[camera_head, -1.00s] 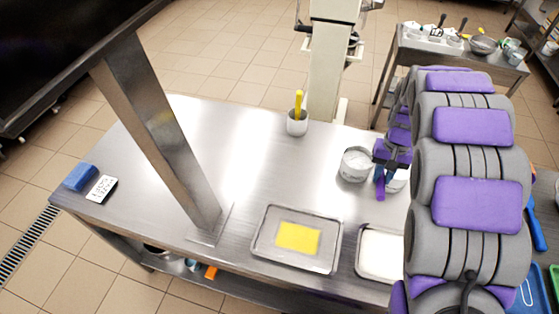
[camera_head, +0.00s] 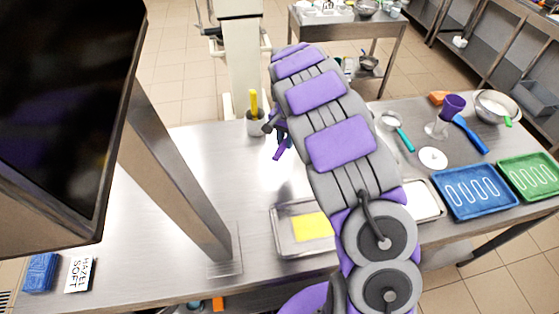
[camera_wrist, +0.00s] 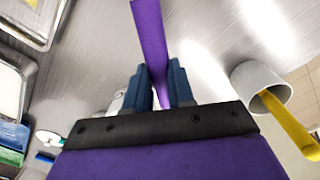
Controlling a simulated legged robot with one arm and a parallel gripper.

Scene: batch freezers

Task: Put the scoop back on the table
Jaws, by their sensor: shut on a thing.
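The strip also shows in the head view (camera_head: 279,151). The rest of the scoop is hidden, and I cannot tell whether it touches the table. The white cup (camera_wrist: 252,78) is right of the fingers in the wrist view, apart from them.
A metal tray with a yellow sheet (camera_head: 311,228) is at the front. A steel post (camera_head: 180,190) and dark screen (camera_head: 60,110) block the left. A teal-handled sieve (camera_head: 396,124), purple cup (camera_head: 452,105), blue tray (camera_head: 473,192) and green tray (camera_head: 529,176) are right. Table between post and gripper is bare.

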